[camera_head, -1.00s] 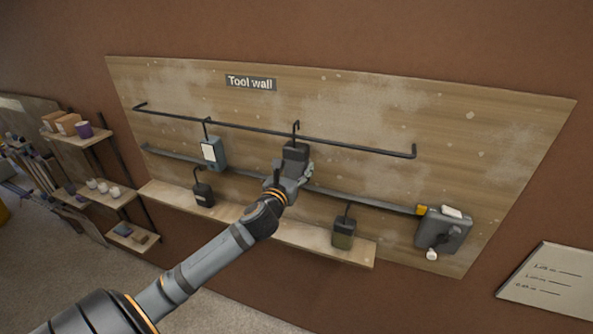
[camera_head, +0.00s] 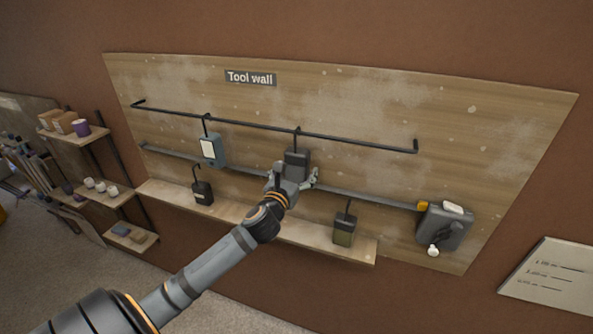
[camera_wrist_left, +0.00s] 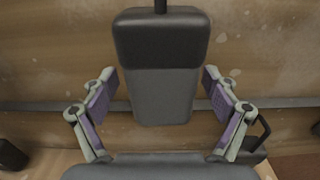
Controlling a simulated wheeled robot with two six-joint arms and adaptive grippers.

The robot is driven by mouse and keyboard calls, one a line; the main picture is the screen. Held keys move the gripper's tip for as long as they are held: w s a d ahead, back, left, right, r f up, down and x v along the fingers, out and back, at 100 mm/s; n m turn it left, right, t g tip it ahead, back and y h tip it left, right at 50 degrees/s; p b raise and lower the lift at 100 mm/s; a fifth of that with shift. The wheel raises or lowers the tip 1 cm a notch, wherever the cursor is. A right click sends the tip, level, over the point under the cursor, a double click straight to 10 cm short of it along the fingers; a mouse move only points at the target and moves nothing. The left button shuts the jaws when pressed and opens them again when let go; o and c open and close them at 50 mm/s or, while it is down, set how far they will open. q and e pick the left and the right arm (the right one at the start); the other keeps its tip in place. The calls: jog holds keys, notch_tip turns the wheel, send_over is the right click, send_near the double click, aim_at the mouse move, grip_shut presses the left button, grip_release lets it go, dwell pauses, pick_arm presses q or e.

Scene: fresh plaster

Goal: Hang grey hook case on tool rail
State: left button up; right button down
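The grey hook case (camera_head: 297,162) hangs upright from the upper black tool rail (camera_head: 346,140), its hook over the bar in the head view. My left gripper (camera_head: 296,180) is just in front of and below the case. In the left wrist view the case (camera_wrist_left: 161,70) is in the middle, and the fingers of my left gripper (camera_wrist_left: 160,98) are spread on both sides of it, with gaps between pads and case. Its hook top is cut off in that view. My right gripper is not in view.
A blue-grey case (camera_head: 211,150) hangs on the same rail to the left. A dark case (camera_head: 203,193) and an olive case (camera_head: 344,230) stand on the wooden shelf (camera_head: 285,235) below. A grey box (camera_head: 444,228) is mounted at the right.

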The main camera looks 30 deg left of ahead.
pick_arm(q)
jog(key=shift+f, duration=0.1)
jog(key=v, duration=0.7)
jog(key=shift+s, duration=0.25)
jog(key=shift+d, duration=0.1)
jog(key=shift+w, duration=0.1)
